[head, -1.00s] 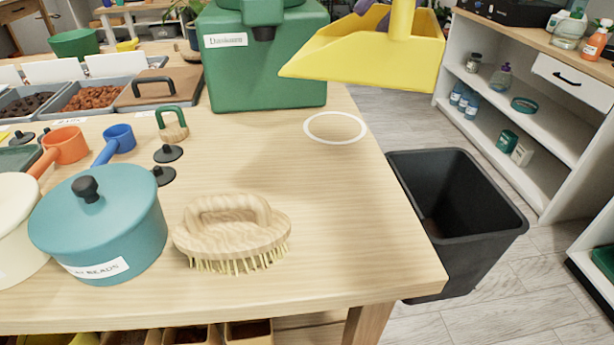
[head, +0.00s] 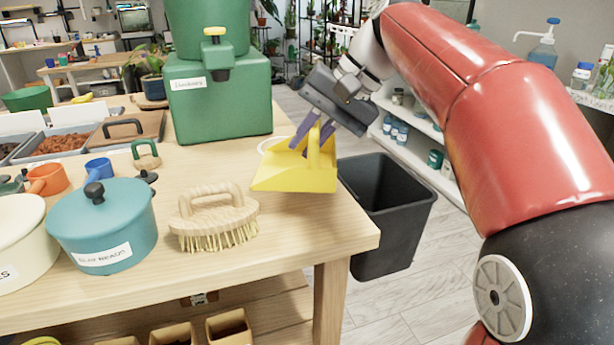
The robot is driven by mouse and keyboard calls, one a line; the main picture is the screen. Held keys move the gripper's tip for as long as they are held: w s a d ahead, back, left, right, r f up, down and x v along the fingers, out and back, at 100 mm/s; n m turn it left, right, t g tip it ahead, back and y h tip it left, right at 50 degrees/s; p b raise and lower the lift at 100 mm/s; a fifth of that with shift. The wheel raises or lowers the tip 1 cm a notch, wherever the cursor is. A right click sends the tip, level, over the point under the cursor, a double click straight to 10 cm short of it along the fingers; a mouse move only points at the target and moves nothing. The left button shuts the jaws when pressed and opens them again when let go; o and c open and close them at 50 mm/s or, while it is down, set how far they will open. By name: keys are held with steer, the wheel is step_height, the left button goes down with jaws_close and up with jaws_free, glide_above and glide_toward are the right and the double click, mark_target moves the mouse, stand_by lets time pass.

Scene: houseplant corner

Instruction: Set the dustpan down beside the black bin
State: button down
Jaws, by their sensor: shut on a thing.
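The yellow dustpan (head: 296,176) is over the right part of the wooden table, near its right edge. Its underside is at or just above the tabletop; I cannot tell whether it touches. My gripper (head: 307,138) has purple fingers and reaches in from the upper right, shut on the dustpan's upright handle. The black bin (head: 394,222) stands on the floor against the table's right side, open at the top, just right of the dustpan.
A wooden brush (head: 214,216) and a lidded teal pot (head: 104,225) stand left of the dustpan. A large green dispenser (head: 218,105) stands behind it. The table's (head: 290,232) front right corner is bare. White shelves (head: 452,178) are beyond the bin.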

steer(key=shift+f+b, duration=1.95)
steer(key=shift+f, duration=0.85)
steer(key=c, duration=1.4)
jaws_free()
steer(key=shift+r, duration=0.25)
steer(key=p+v, duration=0.3)
steer(key=v, duration=0.8)
steer(key=shift+d+r, duration=0.3)
